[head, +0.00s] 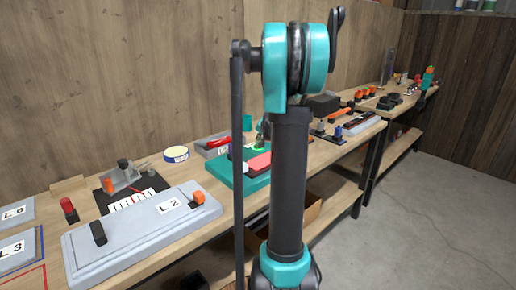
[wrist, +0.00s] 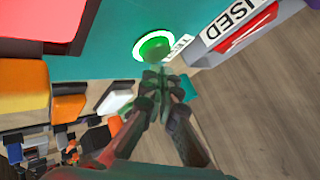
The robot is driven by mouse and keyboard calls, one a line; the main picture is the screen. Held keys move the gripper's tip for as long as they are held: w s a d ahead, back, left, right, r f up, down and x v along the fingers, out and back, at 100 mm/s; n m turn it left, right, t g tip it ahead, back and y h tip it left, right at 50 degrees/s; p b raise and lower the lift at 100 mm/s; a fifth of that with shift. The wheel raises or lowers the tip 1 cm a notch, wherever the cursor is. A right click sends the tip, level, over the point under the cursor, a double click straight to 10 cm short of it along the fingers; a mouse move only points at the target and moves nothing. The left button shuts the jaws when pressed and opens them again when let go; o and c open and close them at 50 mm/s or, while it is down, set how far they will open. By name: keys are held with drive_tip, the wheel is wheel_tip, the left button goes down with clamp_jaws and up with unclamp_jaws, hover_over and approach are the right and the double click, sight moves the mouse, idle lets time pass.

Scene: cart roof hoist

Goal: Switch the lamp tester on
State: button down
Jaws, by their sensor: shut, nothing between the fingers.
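The lamp tester is a teal box (head: 225,170) on the workbench in the head view, partly hidden behind my arm. Its teal top also shows in the wrist view (wrist: 105,65). A round green button (wrist: 153,47) with a bright, glowing-looking rim sits on it beside a white label reading TEST (wrist: 179,46). The green ring also shows in the head view (head: 259,151). My gripper (wrist: 158,80) is shut and empty, with its fingertips right at the near side of the button. I cannot tell whether they touch it.
A grey bin labelled USED (wrist: 230,28) stands close beside the tester. In the head view, a grey L2 fixture (head: 135,240) fills the front left bench. Several tools crowd the bench to the right.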

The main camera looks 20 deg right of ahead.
drive_tip(key=shift+r, duration=3)
